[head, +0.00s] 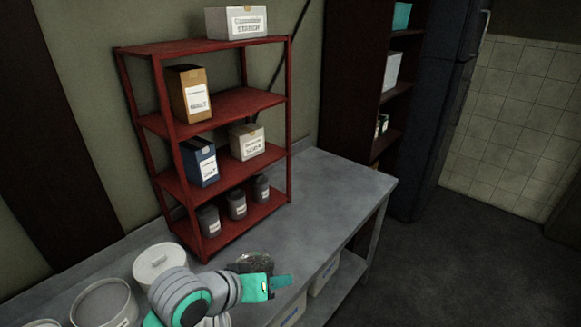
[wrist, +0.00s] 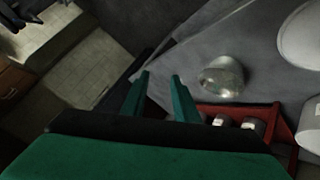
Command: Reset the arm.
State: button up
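My arm reaches over the near part of the grey worktop (head: 330,185) in the head view. My gripper (head: 281,282) is at its end, near the worktop's front edge, pointing right. In the wrist view the two green fingers of my gripper (wrist: 159,77) stand apart with nothing between them. A round glass-like vessel (head: 256,260) sits on the worktop just behind my gripper, partly hidden by it. It also shows in the wrist view (wrist: 222,76), to the right of the fingers and apart from them.
A red shelf rack (head: 244,102) with boxes and dark jars stands on the worktop. A white lidded pot (head: 158,262) and an open pot (head: 104,303) stand at the left. White bins (head: 324,273) sit below the worktop. The worktop's right part is clear.

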jog(key=w+d+r+n+t+h, duration=0.2)
jog(key=w+d+r+t+h, duration=0.3)
jog(key=d, duration=0.5)
jog(key=s+a+f+n+t+y, duration=0.15)
jog(key=s+f+n+y, duration=0.25)
jog(key=s+f+y, duration=0.4)
jog(key=s+f+n+t+y, duration=0.35)
jog(key=s+f, duration=0.25)
jog(key=f, duration=0.5)
jog(key=s+a+f+m, duration=0.1)
jog(key=s+m, duration=0.1)
jog(key=s, duration=0.5)
jog(key=s+a+f+m+g, duration=0.1)
jog(key=s+a+m, duration=0.1)
jog(key=s, duration=0.6)
jog(key=s+a+f+m+g, duration=0.1)
jog(key=s+m, duration=0.3)
jog(key=s, duration=0.4)
jog(key=shift+s+a+f, duration=0.25)
jog(key=shift+a+f, duration=0.15)
jog(key=shift+f, duration=0.15)
jog(key=shift+w+m, duration=0.1)
jog(key=shift+m, duration=0.15)
